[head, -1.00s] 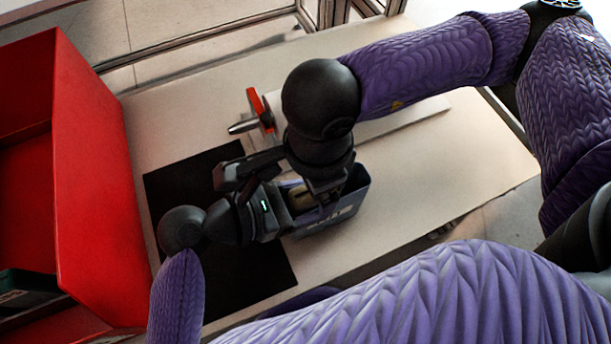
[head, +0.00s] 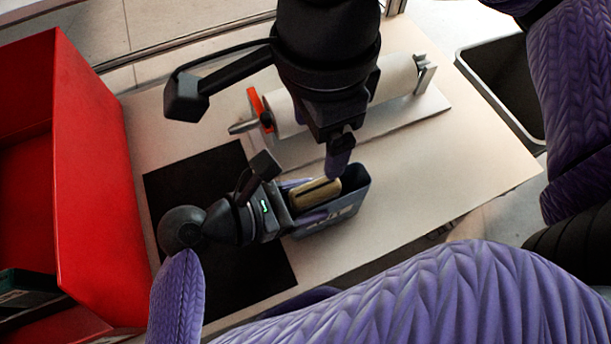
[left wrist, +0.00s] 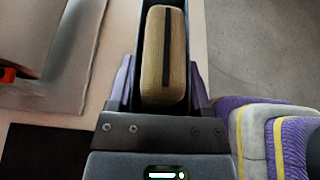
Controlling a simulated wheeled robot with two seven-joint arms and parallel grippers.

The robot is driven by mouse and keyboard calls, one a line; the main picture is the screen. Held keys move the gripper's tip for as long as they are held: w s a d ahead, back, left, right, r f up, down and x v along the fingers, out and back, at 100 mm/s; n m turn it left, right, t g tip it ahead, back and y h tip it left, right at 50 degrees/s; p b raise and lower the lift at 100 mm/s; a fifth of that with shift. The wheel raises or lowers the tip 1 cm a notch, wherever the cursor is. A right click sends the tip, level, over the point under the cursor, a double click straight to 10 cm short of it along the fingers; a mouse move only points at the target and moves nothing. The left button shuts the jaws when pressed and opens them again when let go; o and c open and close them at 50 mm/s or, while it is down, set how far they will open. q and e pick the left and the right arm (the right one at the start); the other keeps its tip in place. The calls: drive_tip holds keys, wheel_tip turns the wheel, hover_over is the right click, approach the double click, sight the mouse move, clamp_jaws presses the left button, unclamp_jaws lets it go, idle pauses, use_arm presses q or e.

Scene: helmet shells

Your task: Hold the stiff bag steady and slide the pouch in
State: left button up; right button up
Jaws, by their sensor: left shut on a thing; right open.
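The stiff bag (head: 345,209) is a dark blue-grey open-topped holder with pale lettering, standing on the table. It also shows in the left wrist view (left wrist: 192,18). The pouch (head: 304,197) is tan with a dark stripe and sits inside the bag opening, its top showing; it fills the near part in the left wrist view (left wrist: 153,60). Its lower part is hidden.
A black mat (head: 190,185) lies under my left wrist. A white roll on a holder (head: 395,82) with a red-orange clip (head: 258,104) stands behind the bag. A large red bin (head: 95,180) is at left, a grey bin (head: 490,80) at right. The table's right part is clear.

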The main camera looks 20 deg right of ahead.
use_arm(q)
drive_tip(key=o, duration=1.3)
drive_tip(key=shift+a, duration=0.1)
drive_tip(key=p+v, duration=0.5)
drive_tip(key=v, duration=0.9)
drive_tip(key=shift+a, duration=0.1)
drive_tip(key=shift+s, duration=0.15)
